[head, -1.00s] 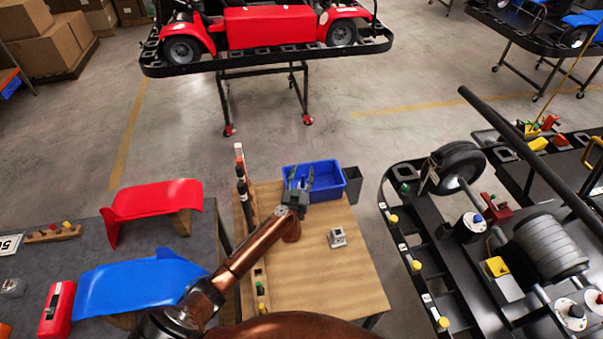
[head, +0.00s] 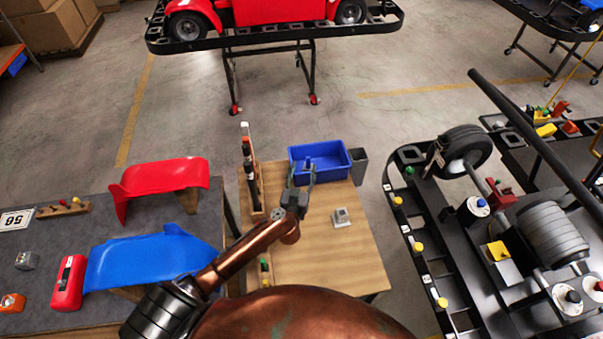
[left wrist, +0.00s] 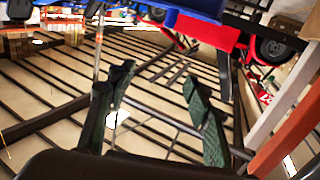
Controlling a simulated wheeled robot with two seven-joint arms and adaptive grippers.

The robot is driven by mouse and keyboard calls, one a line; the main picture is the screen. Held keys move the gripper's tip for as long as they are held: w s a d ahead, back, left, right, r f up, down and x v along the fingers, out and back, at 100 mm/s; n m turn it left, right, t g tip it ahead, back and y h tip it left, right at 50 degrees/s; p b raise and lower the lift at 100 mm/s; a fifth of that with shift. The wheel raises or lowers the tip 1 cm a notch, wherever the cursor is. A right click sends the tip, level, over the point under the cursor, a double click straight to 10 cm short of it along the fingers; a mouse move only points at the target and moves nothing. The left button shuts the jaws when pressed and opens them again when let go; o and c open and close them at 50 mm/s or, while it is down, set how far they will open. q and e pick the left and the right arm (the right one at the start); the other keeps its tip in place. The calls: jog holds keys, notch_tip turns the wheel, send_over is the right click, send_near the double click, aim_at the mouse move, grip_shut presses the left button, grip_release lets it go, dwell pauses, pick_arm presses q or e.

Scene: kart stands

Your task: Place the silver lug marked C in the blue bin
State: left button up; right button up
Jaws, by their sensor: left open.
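A small silver lug (head: 341,217) stands on the wooden table top; its marking is too small to read. Another grey-silver block (head: 27,260) sits on the dark table at far left, also unreadable. The blue bin (head: 320,172) stands at the back of the wooden table. My left gripper (head: 302,172) is open with nothing visible between its fingers. In the head view it is left of the lug, its tips over the bin's near left side. It also shows in the left wrist view (left wrist: 156,78), spread apart. My right gripper is not in view.
A dark open container (head: 358,165) stands beside the bin. A rack with upright tools (head: 251,182) lines the table's left side. Red (head: 163,178) and blue (head: 150,257) panels lie on the dark table. A black kart frame (head: 430,225) stands at right. The wooden table's right half is mostly clear.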

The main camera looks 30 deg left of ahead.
pick_arm(q)
jog(key=shift+v, duration=1.15)
